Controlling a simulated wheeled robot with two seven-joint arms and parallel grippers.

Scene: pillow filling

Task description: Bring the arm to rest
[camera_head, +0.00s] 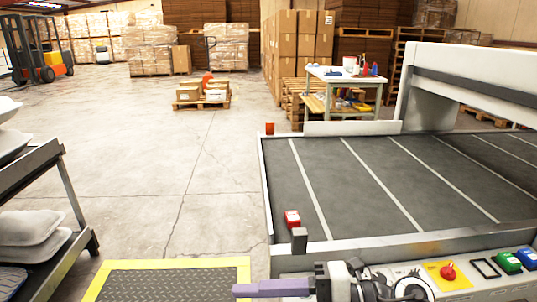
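My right gripper (240,290) shows at the bottom centre, with its arm coming in from the right and its purple-grey finger pointing left. The finger is seen side-on, so I cannot tell whether the gripper is open or shut. No object shows at its tip. It appears in front of the conveyor machine's near edge and its control panel. My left gripper and arm are not in view.
A conveyor (345,185) fills the right, with a red emergency button (448,272) and green and blue buttons on its front. A rack (30,170) holding white pillows (33,228) stands at left. A yellow-edged mat (165,265) lies between them; the floor beyond is largely clear.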

